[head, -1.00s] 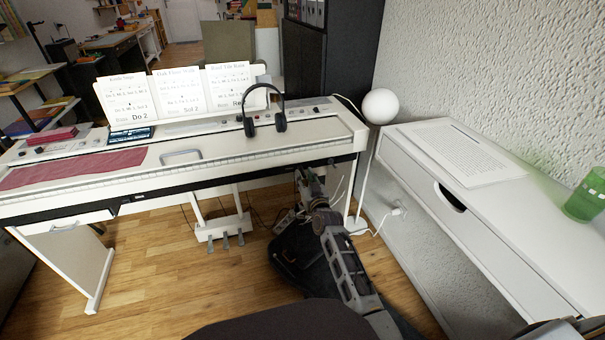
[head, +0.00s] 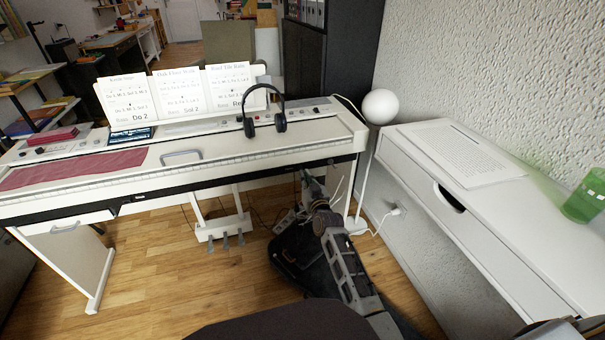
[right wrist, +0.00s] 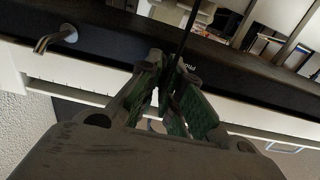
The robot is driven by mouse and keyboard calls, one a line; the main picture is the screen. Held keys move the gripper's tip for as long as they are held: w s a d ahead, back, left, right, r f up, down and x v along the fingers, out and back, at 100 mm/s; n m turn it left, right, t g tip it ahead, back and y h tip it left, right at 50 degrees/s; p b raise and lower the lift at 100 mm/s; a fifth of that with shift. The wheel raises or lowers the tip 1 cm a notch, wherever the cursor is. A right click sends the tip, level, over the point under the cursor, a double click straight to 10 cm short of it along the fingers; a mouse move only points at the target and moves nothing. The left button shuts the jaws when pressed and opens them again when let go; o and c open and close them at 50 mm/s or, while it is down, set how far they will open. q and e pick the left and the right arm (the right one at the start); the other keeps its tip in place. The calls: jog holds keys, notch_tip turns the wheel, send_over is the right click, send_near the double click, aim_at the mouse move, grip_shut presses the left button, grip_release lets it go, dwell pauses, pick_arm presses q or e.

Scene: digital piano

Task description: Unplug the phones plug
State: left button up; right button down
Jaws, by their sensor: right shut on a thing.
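The white digital piano (head: 230,165) spans the left and middle of the head view, with headphones (head: 264,118) on its top right. My right gripper (head: 304,176) is below the piano's front edge near its right end. In the right wrist view its fingers (right wrist: 170,68) are closed together on the phones plug, which the fingers mostly hide. A thin dark cable (right wrist: 188,28) runs up from between them. Behind the fingers is the piano's black strip (right wrist: 115,58) with small lettering. The phones socket cannot be made out. My left gripper is not in view.
A metal hook (right wrist: 55,38) sticks out of the black strip. A white desk (head: 490,225) with a sheet of paper and green cup (head: 586,195) stands at right. A round white lamp (head: 380,107) stands between desk and piano.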

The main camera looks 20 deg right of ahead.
jog(key=shift+s+p, duration=0.85)
jog(key=shift+s, duration=0.25)
dwell(1.1)
jog(key=shift+s+d+r+p, duration=0.1)
jog(key=shift+s+d+p, duration=0.05)
jog(key=shift+s+p, duration=1.95)
jog(key=shift+s+b, duration=0.3)
